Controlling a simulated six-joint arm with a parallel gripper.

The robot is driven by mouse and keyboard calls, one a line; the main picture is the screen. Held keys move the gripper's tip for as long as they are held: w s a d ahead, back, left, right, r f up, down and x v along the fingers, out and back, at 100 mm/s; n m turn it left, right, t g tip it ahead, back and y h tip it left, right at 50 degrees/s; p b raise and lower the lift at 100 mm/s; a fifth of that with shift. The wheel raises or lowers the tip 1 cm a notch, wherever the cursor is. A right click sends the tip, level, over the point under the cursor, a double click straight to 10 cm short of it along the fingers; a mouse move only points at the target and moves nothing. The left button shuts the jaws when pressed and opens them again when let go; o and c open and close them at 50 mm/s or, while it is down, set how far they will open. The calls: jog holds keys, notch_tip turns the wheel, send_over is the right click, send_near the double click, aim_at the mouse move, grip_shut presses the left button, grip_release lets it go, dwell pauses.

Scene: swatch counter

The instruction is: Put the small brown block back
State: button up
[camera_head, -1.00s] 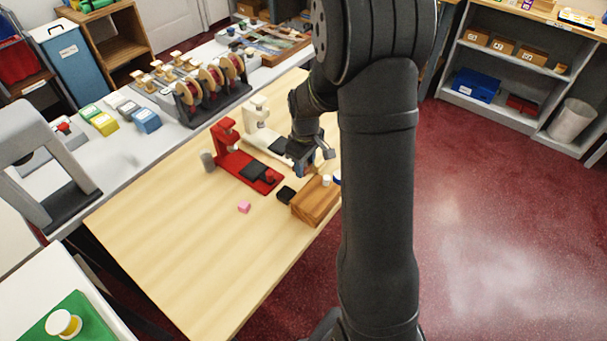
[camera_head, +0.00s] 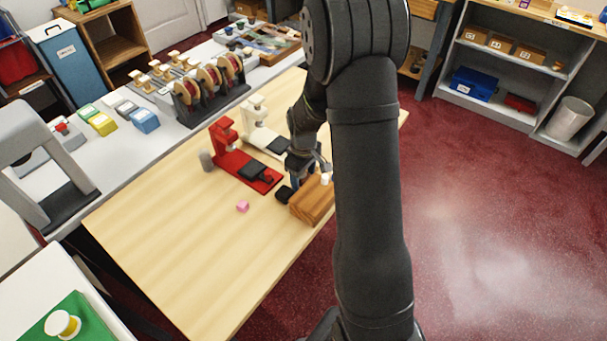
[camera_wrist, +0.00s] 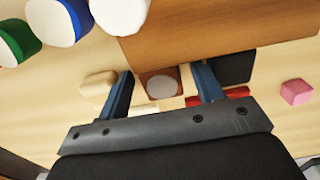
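The small brown block (camera_wrist: 162,84), with a pale grey round spot on its upper face, shows in the wrist view between my two blue fingers. My gripper (camera_wrist: 164,88) is open, with a finger on either side of the block and a narrow gap visible at each. The block is beside the edge of a larger wooden block (camera_wrist: 215,27). In the head view my gripper (camera_head: 297,183) is low by the far end of that wooden block (camera_head: 313,204), and the brown block is hidden there.
A black block (camera_wrist: 234,67) is just right of my right finger, and a cream block (camera_wrist: 97,88) is left of the left one. A pink block (camera_head: 242,206) lies on the table. Red (camera_head: 245,170) and white (camera_head: 262,135) presses stand close by. White-topped pieces (camera_wrist: 62,22) are nearby.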

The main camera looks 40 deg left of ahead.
aim_at(303, 176)
notch_tip(303, 176, up, 12)
jog(key=shift+r, duration=0.15)
dwell(0.6)
notch_tip(303, 176, down, 12)
jog(key=shift+f, duration=0.1)
notch_tip(303, 176, up, 2)
jog(key=shift+r, duration=0.75)
